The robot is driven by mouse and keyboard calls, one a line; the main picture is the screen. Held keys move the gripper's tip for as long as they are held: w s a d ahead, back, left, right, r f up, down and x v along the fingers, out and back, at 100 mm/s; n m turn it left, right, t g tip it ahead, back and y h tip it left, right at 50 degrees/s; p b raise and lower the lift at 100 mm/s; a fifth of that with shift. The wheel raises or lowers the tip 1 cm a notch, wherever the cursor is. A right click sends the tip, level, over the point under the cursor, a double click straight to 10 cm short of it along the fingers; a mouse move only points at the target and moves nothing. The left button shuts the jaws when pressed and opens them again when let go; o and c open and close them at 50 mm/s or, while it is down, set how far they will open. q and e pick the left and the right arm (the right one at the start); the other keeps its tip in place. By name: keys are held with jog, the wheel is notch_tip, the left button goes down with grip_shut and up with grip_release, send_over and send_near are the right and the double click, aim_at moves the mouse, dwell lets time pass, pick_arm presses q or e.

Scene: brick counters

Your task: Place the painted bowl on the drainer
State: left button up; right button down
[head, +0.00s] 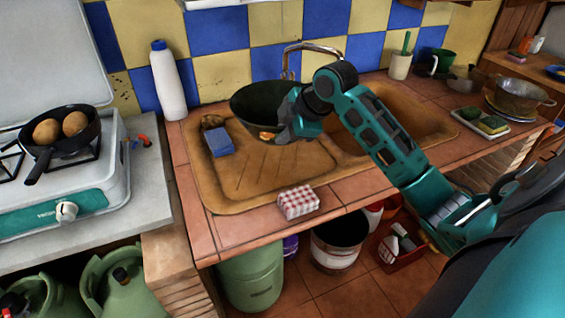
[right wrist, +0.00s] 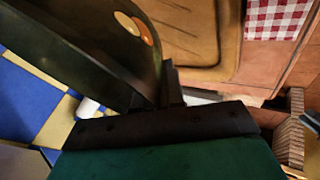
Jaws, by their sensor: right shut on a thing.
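The painted bowl (head: 258,101) is dark green with an orange patch near its lower edge. My right gripper (head: 284,132) is shut on its rim and holds it tilted, in front of the tiled wall and over the back of the sink unit. In the right wrist view the bowl (right wrist: 95,45) fills the upper left, with orange and cream painted spots inside. The drainer (head: 255,173) is the ribbed tan left part of the sink unit; a part of it (right wrist: 195,35) also shows in the right wrist view. My left gripper is out of view.
A blue sponge (head: 219,141) and a brown scrubber (head: 212,121) lie at the drainer's back left. A checked red-and-white block (head: 298,202) sits at the front edge. A white bottle (head: 168,82) stands behind. The drainer's middle is clear.

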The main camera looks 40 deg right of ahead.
notch_tip(320, 180, down, 9)
jog(key=shift+w+f, duration=0.1)
dwell(0.4)
jog(key=c, duration=1.7)
grip_release()
jog(key=shift+f, duration=0.15)
jog(key=o, duration=0.5)
jog(key=shift+c, duration=0.2)
jog(key=shift+r, duration=0.25)
jog(key=v, duration=1.1)
jog(key=shift+s+r, duration=0.25)
jog(key=shift+s, duration=0.15)
